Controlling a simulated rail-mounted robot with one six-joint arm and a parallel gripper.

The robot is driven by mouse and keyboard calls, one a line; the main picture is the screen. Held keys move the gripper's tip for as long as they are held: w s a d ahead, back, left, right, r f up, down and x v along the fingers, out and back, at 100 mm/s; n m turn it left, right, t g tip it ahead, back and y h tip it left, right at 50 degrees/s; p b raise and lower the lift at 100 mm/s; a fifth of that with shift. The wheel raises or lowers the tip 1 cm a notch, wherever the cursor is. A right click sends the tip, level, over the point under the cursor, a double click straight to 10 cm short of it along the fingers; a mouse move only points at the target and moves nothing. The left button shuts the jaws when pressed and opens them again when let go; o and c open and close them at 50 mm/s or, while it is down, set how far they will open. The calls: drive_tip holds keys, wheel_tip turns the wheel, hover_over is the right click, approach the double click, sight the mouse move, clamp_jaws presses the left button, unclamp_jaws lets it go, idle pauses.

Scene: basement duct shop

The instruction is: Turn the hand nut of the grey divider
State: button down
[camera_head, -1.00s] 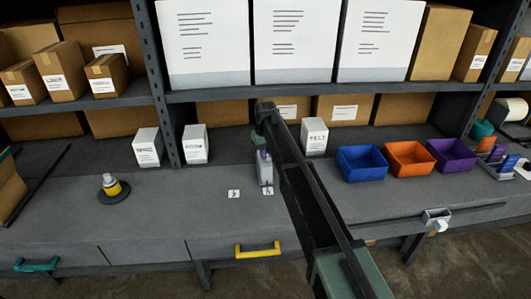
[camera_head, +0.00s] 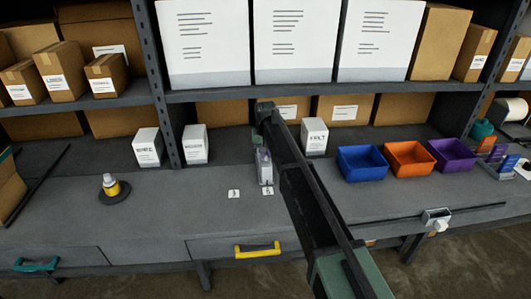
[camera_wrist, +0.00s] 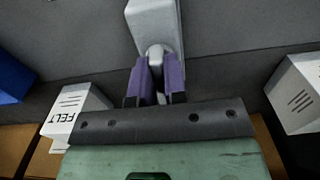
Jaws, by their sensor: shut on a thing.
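The grey divider (camera_head: 265,173) is a pale grey upright piece on the bench, left of my arm. In the wrist view its light grey block (camera_wrist: 153,14) is at the top centre. A rounded pale knob, apparently the hand nut (camera_wrist: 158,51), sticks out of the block towards me. My gripper (camera_wrist: 158,70) has purple fingers, one on each side of the nut, and is shut on it. In the head view my gripper (camera_head: 263,154) is small and partly hidden. The nut's turn angle cannot be read.
Blue (camera_head: 362,163), orange (camera_head: 409,159) and purple (camera_head: 452,155) bins stand to the right. A white FELT box (camera_head: 314,137) stands close behind my arm. Two number cards lie near the divider, one of them a left card (camera_head: 234,194). The bench left of them is clear up to a yellow-banded bottle (camera_head: 111,186).

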drive_tip(key=c, duration=1.2)
unclamp_jaws()
drive_tip(key=shift+o, duration=0.2)
wheel_tip(320, 180, up, 11)
drive_tip(key=p, duration=1)
drive_tip(key=shift+p, duration=0.4)
drive_tip(key=s+d+f+b, duration=0.4)
drive_tip(key=s+d, duration=0.4)
drive_tip(key=s, duration=0.4)
drive_tip(key=s+d+f+m+b, duration=0.1)
drive_tip(key=s+d+f+b, duration=0.3)
drive_tip(key=s+d, duration=0.4)
drive_tip(key=s+d+f+m+b, duration=0.1)
drive_tip(key=s+d+f+b, duration=0.2)
drive_tip(key=s+d, duration=0.5)
drive_tip(key=s+f, duration=0.1)
drive_tip(key=s, duration=0.8)
drive_tip(key=shift+b, duration=0.4)
